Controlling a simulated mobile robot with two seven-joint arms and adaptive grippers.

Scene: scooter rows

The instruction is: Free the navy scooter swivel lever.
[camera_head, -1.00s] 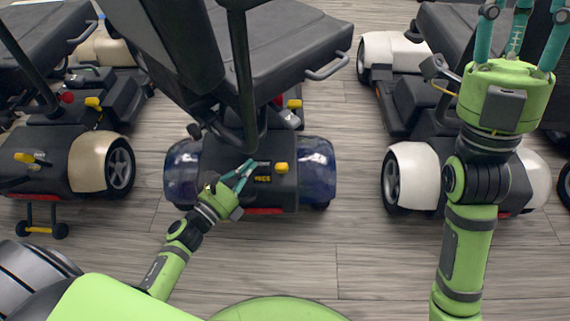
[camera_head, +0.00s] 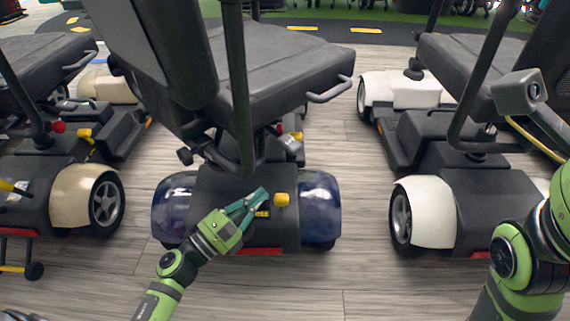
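The navy scooter stands in the middle, seen from behind, with glossy navy fenders (camera_head: 320,207) on both sides of a black rear cover. My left gripper (camera_head: 260,200) is over the rear cover, just left of the yellow knob. Its teal fingers are apart, with a gap between them, and nothing shows held.
A white-fendered scooter (camera_head: 425,212) stands to the right and a beige-fendered one (camera_head: 85,197) to the left. A dark post (camera_head: 238,90) and the large seat back hang over the navy scooter. Wood-look floor (camera_head: 365,165) lies clear between the scooters.

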